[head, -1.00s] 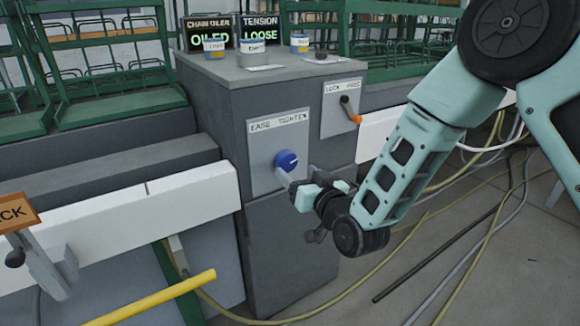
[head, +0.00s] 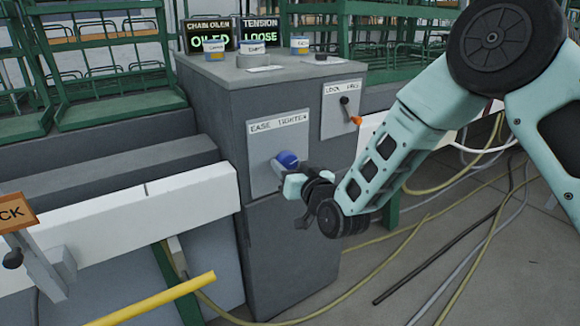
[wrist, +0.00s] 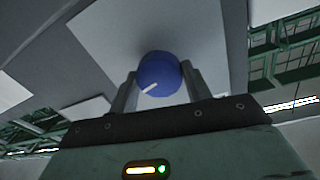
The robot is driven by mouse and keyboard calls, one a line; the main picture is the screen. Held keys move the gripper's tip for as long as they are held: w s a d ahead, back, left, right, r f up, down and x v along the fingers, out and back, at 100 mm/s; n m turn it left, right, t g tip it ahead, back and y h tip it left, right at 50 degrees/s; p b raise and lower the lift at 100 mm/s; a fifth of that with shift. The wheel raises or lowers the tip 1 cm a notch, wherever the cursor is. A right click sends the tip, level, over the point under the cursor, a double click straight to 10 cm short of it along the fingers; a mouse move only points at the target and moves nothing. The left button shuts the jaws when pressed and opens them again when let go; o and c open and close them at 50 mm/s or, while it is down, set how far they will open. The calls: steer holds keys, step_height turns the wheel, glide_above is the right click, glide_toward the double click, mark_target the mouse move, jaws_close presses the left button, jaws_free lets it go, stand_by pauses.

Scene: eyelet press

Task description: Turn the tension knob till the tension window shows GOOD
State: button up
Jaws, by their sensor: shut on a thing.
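The blue tension knob (head: 288,159) sits on a pale plate labelled EASE TIGHTEN (head: 278,126) on the front of a grey cabinet. My gripper (head: 280,170) is at the knob. In the wrist view the knob (wrist: 158,74) lies between the two fingers of my gripper (wrist: 160,85), which are shut on its sides. The knob's white mark points to the lower left in that view. The tension window (head: 260,32) on top of the cabinet reads LOOSE in green. In the head view my gripper hides the knob's lower part.
A CHAIN OILER window (head: 209,36) reads OILED. A LOCK plate with an orange-tipped lever (head: 350,112) is right of the knob. Small tins (head: 253,47) stand on the cabinet top. A yellow bar (head: 160,298) is at lower left. Cables lie on the floor at right.

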steer(key=shift+m, duration=0.4)
steer(key=m, duration=0.3)
steer(key=shift+d, duration=0.1)
steer(key=shift+m+g+b, duration=0.3)
steer(key=shift+m, duration=1.6)
steer(key=o, duration=1)
steer(key=p+v, duration=0.1)
steer(key=v, duration=1.6)
steer(key=shift+s+d, duration=0.1)
steer(key=shift+s, duration=0.05)
